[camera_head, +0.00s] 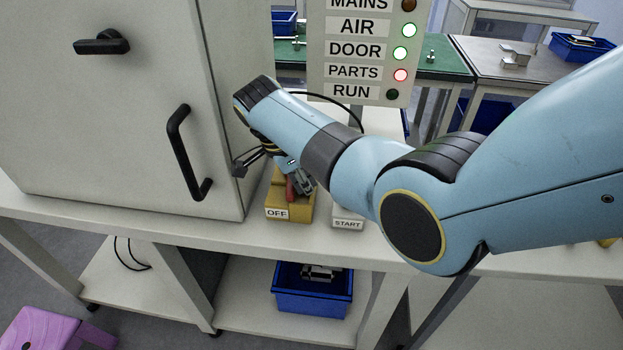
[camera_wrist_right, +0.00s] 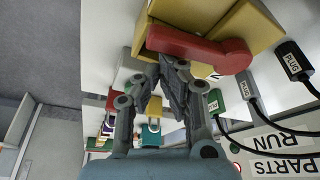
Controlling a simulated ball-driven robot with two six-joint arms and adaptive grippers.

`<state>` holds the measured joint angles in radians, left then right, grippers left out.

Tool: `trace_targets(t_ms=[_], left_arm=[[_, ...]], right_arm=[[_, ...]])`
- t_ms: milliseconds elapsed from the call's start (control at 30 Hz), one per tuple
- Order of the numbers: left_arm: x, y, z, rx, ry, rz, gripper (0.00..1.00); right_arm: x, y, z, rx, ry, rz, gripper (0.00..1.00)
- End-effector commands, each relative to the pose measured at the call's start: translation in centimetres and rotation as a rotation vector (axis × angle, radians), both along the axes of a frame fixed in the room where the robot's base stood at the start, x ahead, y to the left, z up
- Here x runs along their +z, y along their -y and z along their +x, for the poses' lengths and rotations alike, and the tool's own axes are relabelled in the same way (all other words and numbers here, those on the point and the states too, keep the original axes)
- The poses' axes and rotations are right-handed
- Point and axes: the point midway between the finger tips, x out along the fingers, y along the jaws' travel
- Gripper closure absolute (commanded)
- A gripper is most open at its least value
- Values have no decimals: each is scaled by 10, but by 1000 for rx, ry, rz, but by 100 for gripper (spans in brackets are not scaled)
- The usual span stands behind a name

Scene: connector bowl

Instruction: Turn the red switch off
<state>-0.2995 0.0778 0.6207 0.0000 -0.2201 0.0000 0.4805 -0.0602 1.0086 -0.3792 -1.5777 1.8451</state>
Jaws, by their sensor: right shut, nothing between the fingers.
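The red switch is a red lever (camera_head: 290,189) on a yellow box (camera_head: 302,212) with an OFF label at its front left. The box sits near the front edge of the table, right of the white cabinet. In the right wrist view the red lever (camera_wrist_right: 205,49) lies across the yellow box (camera_wrist_right: 250,27). My right gripper (camera_head: 303,186) is shut and empty, at the lever. Its fingertips (camera_wrist_right: 173,66) are right beside the lever in the wrist view; I cannot tell if they touch it. My arm hides part of the box. My left gripper is not in view.
A START box (camera_head: 347,221) stands right of the yellow box. The white cabinet (camera_head: 120,130) with black handles (camera_head: 181,150) is close on the left. A lamp panel (camera_head: 362,52) stands behind. A blue bin (camera_head: 312,299) is below.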

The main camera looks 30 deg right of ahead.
Motion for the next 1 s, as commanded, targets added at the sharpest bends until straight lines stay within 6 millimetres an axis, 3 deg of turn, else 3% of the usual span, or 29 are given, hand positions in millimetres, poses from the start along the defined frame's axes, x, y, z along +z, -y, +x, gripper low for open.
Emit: trace_targets(t_ms=[400,1000], left_arm=[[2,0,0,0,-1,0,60],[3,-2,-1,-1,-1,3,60]], right_arm=[[0,-14,3,2,1,3,100],[0,-17,4,4,3,9,100]])
